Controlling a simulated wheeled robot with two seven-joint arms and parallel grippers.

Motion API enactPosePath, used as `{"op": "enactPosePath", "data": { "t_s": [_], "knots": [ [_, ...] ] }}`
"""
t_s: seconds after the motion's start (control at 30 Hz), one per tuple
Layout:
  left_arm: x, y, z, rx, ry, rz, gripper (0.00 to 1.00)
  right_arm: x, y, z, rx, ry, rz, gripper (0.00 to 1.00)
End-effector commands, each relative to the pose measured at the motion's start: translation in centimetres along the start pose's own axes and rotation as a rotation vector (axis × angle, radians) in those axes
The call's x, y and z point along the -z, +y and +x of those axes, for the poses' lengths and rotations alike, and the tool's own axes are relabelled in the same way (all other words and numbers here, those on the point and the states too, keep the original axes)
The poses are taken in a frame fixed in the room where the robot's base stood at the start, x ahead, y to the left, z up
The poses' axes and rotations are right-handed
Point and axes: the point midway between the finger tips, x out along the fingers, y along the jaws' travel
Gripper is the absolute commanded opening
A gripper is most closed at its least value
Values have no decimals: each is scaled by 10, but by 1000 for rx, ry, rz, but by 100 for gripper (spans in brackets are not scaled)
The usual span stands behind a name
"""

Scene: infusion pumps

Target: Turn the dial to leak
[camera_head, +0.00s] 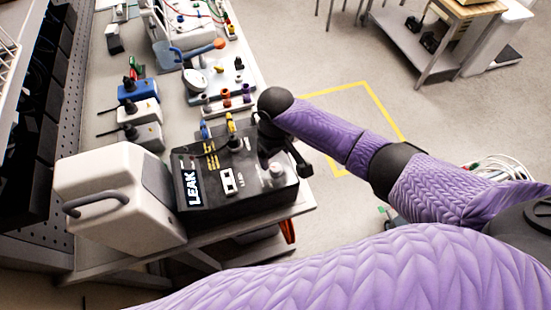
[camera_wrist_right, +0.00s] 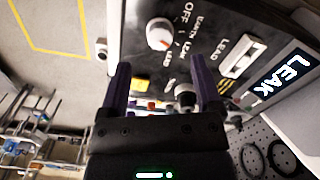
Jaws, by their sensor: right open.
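The black tester box (camera_head: 225,205) stands at the near end of the bench, with a bright "LEAK" panel (camera_head: 187,188) on it. Its white round dial (camera_head: 277,170) shows beside my right gripper (camera_head: 284,156). In the right wrist view the dial (camera_wrist_right: 159,33) has a red mark at its lower right and printed words around it, "OFF" among them. My right gripper (camera_wrist_right: 159,62) is open, its two dark fingers apart. The dial is beyond the fingertips, and no contact shows. A smaller dark knob (camera_wrist_right: 185,95) appears between the fingers. My left gripper is not in view.
A white-beige device with a grey handle (camera_head: 115,195) stands left of the tester. Small blue and white units (camera_head: 140,110) and other equipment line the bench behind. Yellow tape (camera_head: 375,100) marks open floor to the right. A wooden-topped cart (camera_head: 440,45) is at upper right.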

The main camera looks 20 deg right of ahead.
Motion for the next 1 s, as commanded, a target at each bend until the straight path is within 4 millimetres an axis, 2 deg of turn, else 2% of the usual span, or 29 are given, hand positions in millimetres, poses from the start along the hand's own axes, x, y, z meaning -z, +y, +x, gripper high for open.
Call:
{"op": "enactPosePath", "data": {
  "t_s": [0.03, 0.1, 0.23, 0.7, 0.77, 0.83, 0.9, 1.0],
  "knots": [
    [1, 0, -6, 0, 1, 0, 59, 1, 0, -15, 0, 4, -1, 82],
    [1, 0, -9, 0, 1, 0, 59, 0, 0, -29, -1, 2, 0, 82],
    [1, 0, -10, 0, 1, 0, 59, 0, 0, -44, 0, 1, 0, 82],
    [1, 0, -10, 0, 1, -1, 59, 0, -1, -46, 2, 0, -1, 82],
    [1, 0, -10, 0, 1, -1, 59, -4, -9, -42, 17, 10, -14, 82],
    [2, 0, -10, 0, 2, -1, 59, -15, -30, -35, 58, 44, -40, 82],
    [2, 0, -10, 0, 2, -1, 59, -31, -52, -30, 102, 101, -55, 82],
    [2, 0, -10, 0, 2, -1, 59, -53, -70, -31, 136, 181, -33, 82]
  ]
}}
